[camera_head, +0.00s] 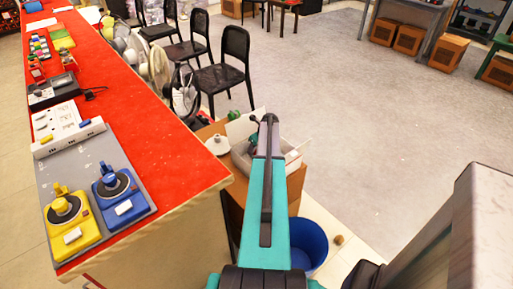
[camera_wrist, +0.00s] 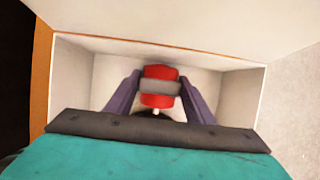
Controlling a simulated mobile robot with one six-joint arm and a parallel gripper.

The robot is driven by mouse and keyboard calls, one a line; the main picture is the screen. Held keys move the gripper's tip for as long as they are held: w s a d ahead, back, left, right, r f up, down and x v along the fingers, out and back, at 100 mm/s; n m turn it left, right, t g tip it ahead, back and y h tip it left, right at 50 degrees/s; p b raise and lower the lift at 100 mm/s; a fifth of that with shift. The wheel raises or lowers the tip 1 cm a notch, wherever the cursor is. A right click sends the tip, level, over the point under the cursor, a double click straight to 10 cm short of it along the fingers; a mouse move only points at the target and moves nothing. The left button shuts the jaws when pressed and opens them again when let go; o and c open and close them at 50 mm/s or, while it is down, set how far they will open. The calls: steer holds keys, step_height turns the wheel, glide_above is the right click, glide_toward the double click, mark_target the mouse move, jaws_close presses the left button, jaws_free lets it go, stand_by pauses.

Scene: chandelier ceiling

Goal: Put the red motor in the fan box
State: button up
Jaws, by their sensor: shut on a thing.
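The red motor (camera_wrist: 160,87) has a grey band around its middle. It sits between the two purple fingers of my gripper (camera_wrist: 160,93) in the wrist view, and the gripper is shut on it. The fan box (camera_wrist: 80,85) is a white open box, and the motor shows over its inside in the wrist view. I cannot tell whether the motor touches the floor of the box. In the head view the fan box (camera_head: 293,155) stands beyond my teal arm, which hides much of it and the motor.
The box stands on a brown wooden surface (camera_head: 233,185) beside the long red counter (camera_head: 150,125). A white round part (camera_head: 217,145) lies left of the box. A blue bin (camera_head: 310,243) stands on the floor below. Black chairs (camera_head: 222,75) stand behind. The floor to the right is open.

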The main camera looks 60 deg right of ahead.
stand_by(0.3)
steer(key=o, duration=1.5)
steer(key=shift+f, duration=0.1)
steer(key=shift+r, duration=0.2)
steer(key=b+v, duration=0.1)
steer(key=v, duration=1.1)
